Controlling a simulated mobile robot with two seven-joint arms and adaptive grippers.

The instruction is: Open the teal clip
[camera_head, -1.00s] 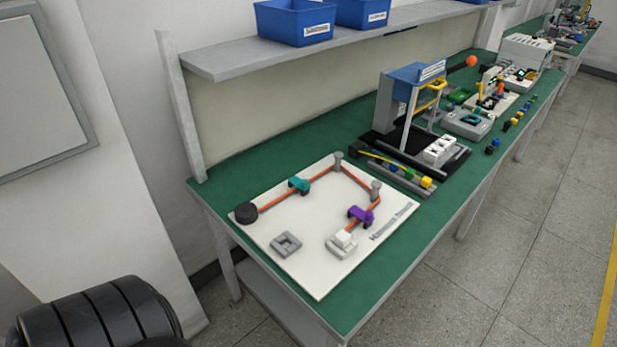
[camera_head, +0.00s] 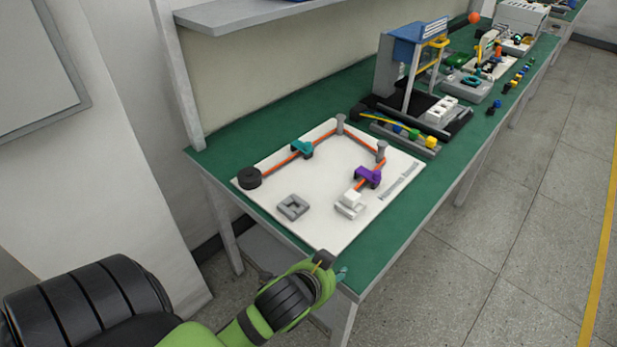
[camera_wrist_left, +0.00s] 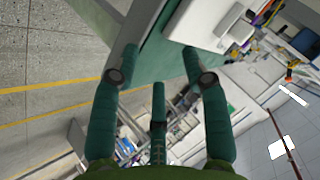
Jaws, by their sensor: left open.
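The teal clip (camera_head: 302,148) sits over the orange cable (camera_head: 280,164) on the white board (camera_head: 262,205), near the board's back edge in the head view. Whether it is open or closed is too small to tell. My left gripper (camera_head: 338,272) is at the front edge of the table, low and apart from the clip, with its fingers mostly hidden behind my wrist. In the left wrist view its teal fingers (camera_wrist_left: 160,75) are spread with nothing between them. My right gripper is not in view.
A purple clip (camera_head: 368,176), a black round part (camera_head: 249,178), grey posts (camera_head: 340,124) and a grey square block (camera_head: 292,207) are on the board. A blue-topped stand (camera_head: 418,32) is farther right. A shelf (camera_head: 240,14) overhangs the back.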

